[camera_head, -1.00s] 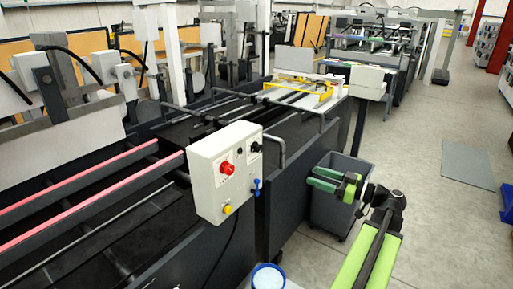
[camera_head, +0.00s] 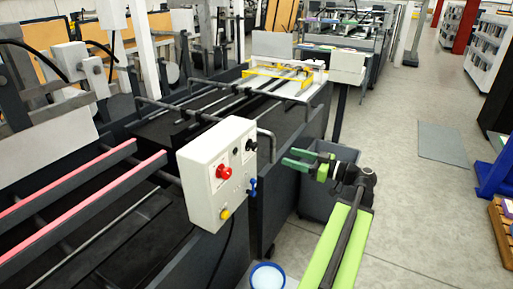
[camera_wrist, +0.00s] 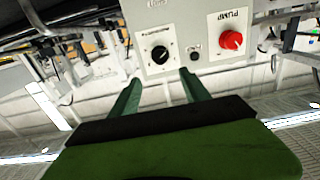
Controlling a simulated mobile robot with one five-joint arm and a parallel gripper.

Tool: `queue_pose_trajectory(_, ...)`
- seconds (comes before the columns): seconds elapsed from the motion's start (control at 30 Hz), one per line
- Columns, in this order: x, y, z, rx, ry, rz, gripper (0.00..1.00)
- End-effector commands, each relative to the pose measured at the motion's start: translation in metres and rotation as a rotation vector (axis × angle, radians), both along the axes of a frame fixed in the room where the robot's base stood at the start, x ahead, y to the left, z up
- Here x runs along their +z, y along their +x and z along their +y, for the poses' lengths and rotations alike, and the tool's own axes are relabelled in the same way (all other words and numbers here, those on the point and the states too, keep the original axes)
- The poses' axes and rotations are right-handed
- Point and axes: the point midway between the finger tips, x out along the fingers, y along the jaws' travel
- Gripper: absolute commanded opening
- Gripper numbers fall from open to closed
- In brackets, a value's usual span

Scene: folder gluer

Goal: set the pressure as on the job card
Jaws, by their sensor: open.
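A pale control box (camera_head: 216,172) stands on the machine's side in the head view. On it are a red knob (camera_head: 223,172), a black dial (camera_head: 250,145), a yellow button (camera_head: 225,214) and a blue lever or valve (camera_head: 252,187). In the wrist view the black dial (camera_wrist: 159,55) has a white pointer line, and the red knob (camera_wrist: 232,40) sits under the word PUMP. My gripper (camera_head: 299,159) is open and empty, to the right of the box and apart from it. In the wrist view its fingers (camera_wrist: 158,88) point toward the dial. The dial's scale is too small to read. I see no job card.
A grey bin (camera_head: 316,190) stands behind my gripper, beside the machine. A blue-rimmed bucket (camera_head: 267,277) is on the floor below the box. The machine's dark side (camera_head: 275,205) runs close by. Open floor (camera_head: 400,200) lies to the right.

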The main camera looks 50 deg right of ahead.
Motion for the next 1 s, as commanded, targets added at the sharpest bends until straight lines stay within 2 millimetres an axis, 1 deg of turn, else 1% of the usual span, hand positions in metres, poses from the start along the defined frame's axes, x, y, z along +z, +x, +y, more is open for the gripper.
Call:
queue_pose_trajectory(0.03,0.0,0.014,0.005,0.006,0.0,0.0,0.54)
queue_pose_trajectory(0.3,0.0,0.081,0.021,0.006,0.0,0.0,0.54)
queue_pose_trajectory(0.4,0.0,0.103,0.026,0.006,0.0,0.0,0.54)
queue_pose_trajectory(0.5,0.0,0.119,0.03,0.005,0.0,0.0,0.54)
queue_pose_trajectory(0.6,0.0,0.13,0.033,0.004,0.0,0.0,0.54)
queue_pose_trajectory(0.7,0.0,0.135,0.034,0.003,0.0,0.0,0.54)
queue_pose_trajectory(0.97,0.0,0.137,0.035,0.003,0.0,0.0,0.54)
queue_pose_trajectory(1.0,0.0,0.137,0.035,0.003,0.0,0.0,0.49)
